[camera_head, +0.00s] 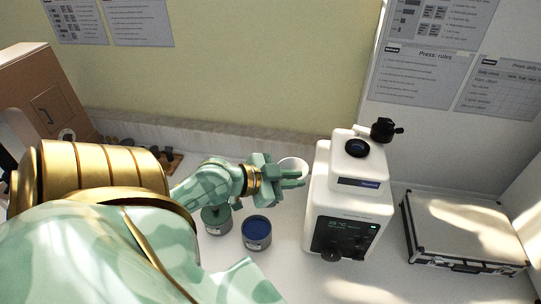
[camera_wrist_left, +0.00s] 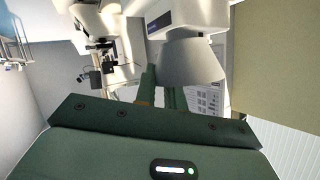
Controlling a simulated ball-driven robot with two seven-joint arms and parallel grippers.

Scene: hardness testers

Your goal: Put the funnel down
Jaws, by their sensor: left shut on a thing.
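My left gripper (camera_head: 298,179) is shut on the pale funnel (camera_head: 293,164), just left of the white tester. In the head view the fingers cover the funnel's lower part, so its spout is hidden. In the left wrist view the funnel (camera_wrist_left: 192,62) shows as a grey, tapered cone beside the green fingers (camera_wrist_left: 160,92). The funnel appears held above the counter, though the gap below it cannot be seen. My right gripper is in neither view.
A white tester (camera_head: 350,200) with a black knob stands right of the gripper. A blue-topped jar (camera_head: 257,232) and a dark jar (camera_head: 216,220) stand in front. A silver case (camera_head: 465,232) lies at right. Bare white counter (camera_head: 285,272) shows in front.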

